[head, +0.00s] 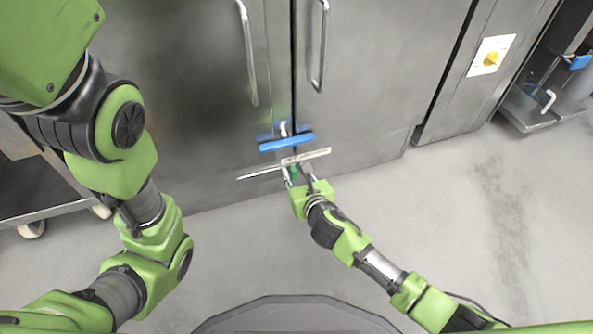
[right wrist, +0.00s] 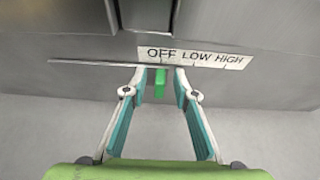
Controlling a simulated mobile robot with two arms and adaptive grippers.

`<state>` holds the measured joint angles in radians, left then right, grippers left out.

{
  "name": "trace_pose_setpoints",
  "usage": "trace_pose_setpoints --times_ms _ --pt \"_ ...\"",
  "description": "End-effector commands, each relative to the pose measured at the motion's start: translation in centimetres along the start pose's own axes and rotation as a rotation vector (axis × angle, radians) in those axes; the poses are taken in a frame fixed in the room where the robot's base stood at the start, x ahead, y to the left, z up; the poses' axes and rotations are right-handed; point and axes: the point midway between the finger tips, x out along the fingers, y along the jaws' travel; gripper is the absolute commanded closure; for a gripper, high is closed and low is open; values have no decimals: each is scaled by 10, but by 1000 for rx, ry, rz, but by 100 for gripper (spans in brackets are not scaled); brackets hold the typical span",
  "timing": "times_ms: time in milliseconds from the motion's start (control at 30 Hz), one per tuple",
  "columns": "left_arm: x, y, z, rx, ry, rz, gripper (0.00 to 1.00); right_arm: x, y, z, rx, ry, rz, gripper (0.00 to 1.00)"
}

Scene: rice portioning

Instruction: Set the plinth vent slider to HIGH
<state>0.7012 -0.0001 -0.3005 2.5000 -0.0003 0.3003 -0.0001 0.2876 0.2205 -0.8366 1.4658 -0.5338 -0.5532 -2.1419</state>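The vent slider's green knob (right wrist: 160,83) is under the OFF end of the white OFF LOW HIGH label (right wrist: 195,57) in the right wrist view. The label (head: 306,157) also shows in the head view, low on the steel cabinet front. A thin slot (right wrist: 90,63) runs left from the knob. My right gripper (right wrist: 160,72) is open, with one finger on each side of the knob and a small gap on both sides. In the head view the right gripper (head: 296,174) partly covers the knob.
A blue bar (head: 286,142) sits on the cabinet front just above the label. Two long door handles (head: 248,55) (head: 320,45) are higher up. A wheeled steel cart (head: 45,210) stands at the left. The floor (head: 440,225) on the right is clear.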

Motion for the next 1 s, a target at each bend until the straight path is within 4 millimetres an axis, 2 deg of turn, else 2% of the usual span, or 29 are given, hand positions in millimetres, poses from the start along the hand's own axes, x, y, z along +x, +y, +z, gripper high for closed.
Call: trace_pose_setpoints --times_ms 100,167,200,233,467,667,800,1000 --pt "0 0 0 0 1 0 100 0 0 0 1 0 0 74" --pt "0 0 0 0 1 0 100 0 0 0 1 0 0 87" --pt "0 0 0 0 1 0 100 0 0 0 1 0 0 97" --pt "0 0 0 0 1 0 100 0 0 0 1 0 0 100" --pt "4 -1 1 0 0 0 100 0 -5 1 0 1 -2 100" --pt "27 -6 10 0 -1 0 100 -2 -50 5 -6 3 -8 100" --pt "35 -7 12 0 0 1 100 -1 -80 2 -4 2 -6 100" --pt "37 -8 13 0 0 1 100 0 -96 0 1 1 -2 100"
